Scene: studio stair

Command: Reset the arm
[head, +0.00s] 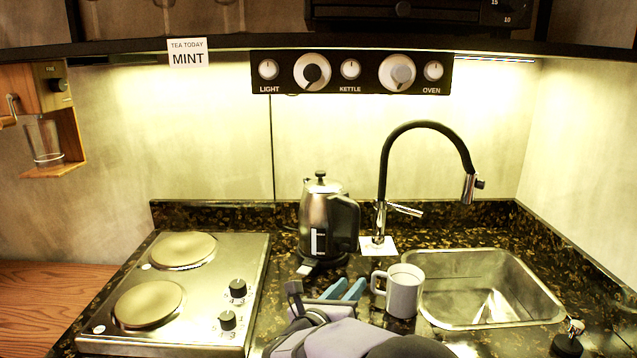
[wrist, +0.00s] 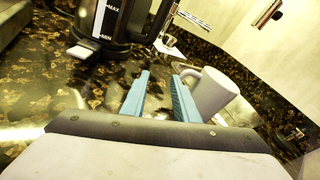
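My gripper (head: 344,289) is low over the dark stone counter in the head view, with its blue fingers apart. In the wrist view the two blue fingers (wrist: 160,97) are open with nothing between them but counter. A white mug (head: 404,290) stands upright just right of the fingers, with its handle towards them. The mug also shows in the wrist view (wrist: 213,94), close beside the right finger; I cannot tell whether they touch. My arm hides part of the counter at the front.
A steel kettle (head: 322,215) stands behind the gripper. A two-plate hob (head: 200,310) is on the left, and a sink (head: 482,323) with a tall black tap (head: 383,165) is on the right. A control panel (head: 351,85) and shelf edge are above.

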